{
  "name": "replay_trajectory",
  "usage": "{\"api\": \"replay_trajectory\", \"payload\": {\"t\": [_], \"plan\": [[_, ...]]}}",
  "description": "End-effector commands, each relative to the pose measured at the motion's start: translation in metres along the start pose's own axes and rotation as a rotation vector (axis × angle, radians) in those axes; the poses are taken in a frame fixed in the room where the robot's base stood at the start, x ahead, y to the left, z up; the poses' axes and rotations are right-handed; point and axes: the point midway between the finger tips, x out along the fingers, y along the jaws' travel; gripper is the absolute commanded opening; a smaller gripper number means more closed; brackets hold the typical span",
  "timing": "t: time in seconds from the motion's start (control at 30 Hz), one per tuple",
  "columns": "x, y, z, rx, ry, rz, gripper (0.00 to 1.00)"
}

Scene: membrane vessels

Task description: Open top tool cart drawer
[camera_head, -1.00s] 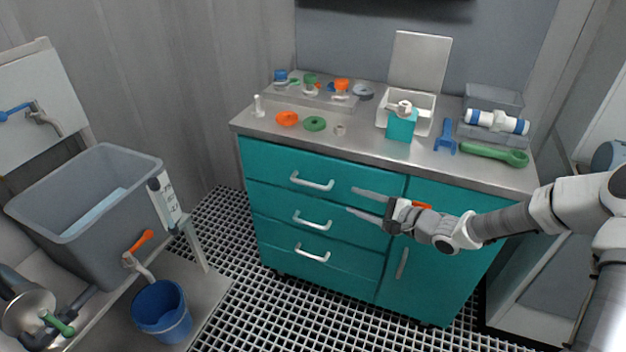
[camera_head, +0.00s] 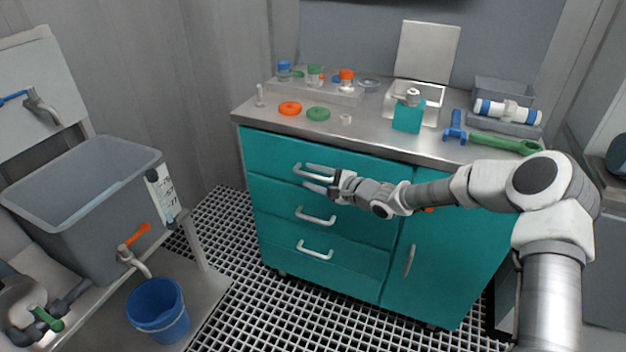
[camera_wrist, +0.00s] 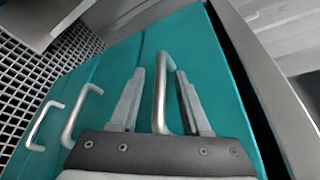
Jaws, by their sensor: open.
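The teal tool cart has a top drawer (camera_head: 360,166) with a pale metal bar handle (camera_head: 313,176), and the drawer front sits flush with the cart. My gripper (camera_head: 318,178) is at this handle, its fingers open. In the wrist view, the handle (camera_wrist: 160,90) lies between the two spread fingers of my gripper (camera_wrist: 158,100), with a gap to the left finger and a narrower one to the right finger. Contact cannot be made out. The middle drawer handle (camera_wrist: 76,115) and the bottom drawer handle (camera_wrist: 42,125) show to the left in the wrist view.
The cart's metal top (camera_head: 375,135) holds rings, capped jars, a teal box (camera_head: 408,116) and blue and green wrenches. A cupboard door with a handle (camera_head: 410,261) is right of the drawers. A grey tank (camera_head: 85,215) and blue bucket (camera_head: 158,312) stand left. Grated floor lies in front.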

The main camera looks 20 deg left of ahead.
Motion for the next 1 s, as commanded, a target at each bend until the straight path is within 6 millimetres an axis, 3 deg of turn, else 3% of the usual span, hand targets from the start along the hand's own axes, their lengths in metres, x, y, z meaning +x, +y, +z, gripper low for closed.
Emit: {"api": "replay_trajectory", "payload": {"t": [0.27, 0.53, 1.0], "plan": [[0.0013, -0.0003, 0.0002, 0.0, 0.0, 0.0, 0.47], [0.0012, -0.0003, 0.0002, 0.0, 0.0, 0.0, 0.0], [0.001, -0.0007, 0.0002, -0.001, 0.0, -0.001, 0.0]]}}
